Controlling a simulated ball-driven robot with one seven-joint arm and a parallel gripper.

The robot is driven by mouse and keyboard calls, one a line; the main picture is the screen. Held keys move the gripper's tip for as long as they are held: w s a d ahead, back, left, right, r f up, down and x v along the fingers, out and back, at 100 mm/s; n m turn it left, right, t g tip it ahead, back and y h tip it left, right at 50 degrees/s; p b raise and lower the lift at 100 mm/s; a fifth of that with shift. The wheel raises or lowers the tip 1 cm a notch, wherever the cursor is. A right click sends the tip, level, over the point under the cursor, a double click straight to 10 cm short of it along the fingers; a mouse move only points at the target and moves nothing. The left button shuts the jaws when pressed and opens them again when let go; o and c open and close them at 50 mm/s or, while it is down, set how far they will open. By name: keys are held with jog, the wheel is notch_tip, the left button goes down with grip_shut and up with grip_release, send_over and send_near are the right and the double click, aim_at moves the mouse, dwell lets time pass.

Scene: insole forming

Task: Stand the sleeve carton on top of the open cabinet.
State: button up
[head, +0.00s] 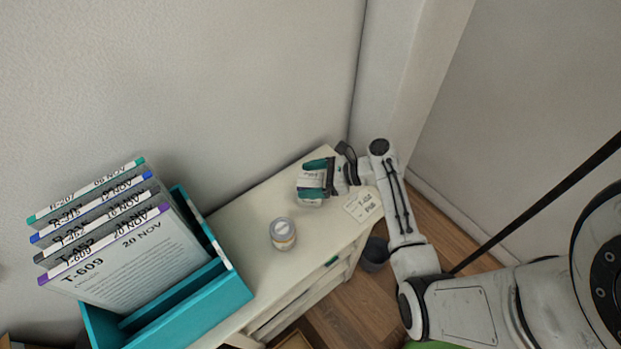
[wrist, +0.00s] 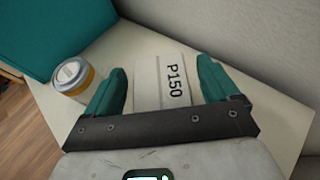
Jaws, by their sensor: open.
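In the head view the carton (head: 311,181) shows at the far right end of the cream cabinet top (head: 250,208), partly hidden by the fingers. My gripper (head: 313,186) reaches in from the right. Its jaws are open, with one finger on each side of the carton, as the wrist view (wrist: 162,80) also shows. The carton's base is hidden, so I cannot tell whether it rests on the top.
A lidded jar (head: 283,234) stands mid-top. A teal file box (head: 222,297) with several labelled folders (head: 130,260) fills the left end. A white card (head: 363,204) lies at the right edge. Walls close off the back; a dark bin (head: 375,255) stands on the floor.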

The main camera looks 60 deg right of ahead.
jog(key=shift+r, duration=0.2)
jog(key=v, duration=1.2)
jog(key=shift+f, duration=0.1)
